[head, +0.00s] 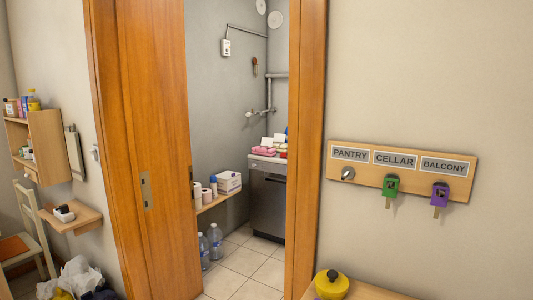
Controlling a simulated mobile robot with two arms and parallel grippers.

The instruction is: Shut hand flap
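No part is plainly marked as a hand flap, so I cannot tell for sure which one it is. A small wooden wall board (84,221) at the left stands out level from the wall, with a small dark and white object (64,213) on it. A wooden wall cabinet (47,140) hangs above it, its open shelves holding bottles and small packs. A wooden door (160,120) with a metal plate stands in the doorway, which is partly open. Neither of my grippers is in view.
A key board (403,156) with PANTRY, CELLAR and BALCONY labels holds a green tag (391,187) and a purple tag (440,195). A yellow pot (332,284) stands bottom centre. A chair (33,230) and bags (80,275) crowd the lower left. Tiled floor shows through the doorway.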

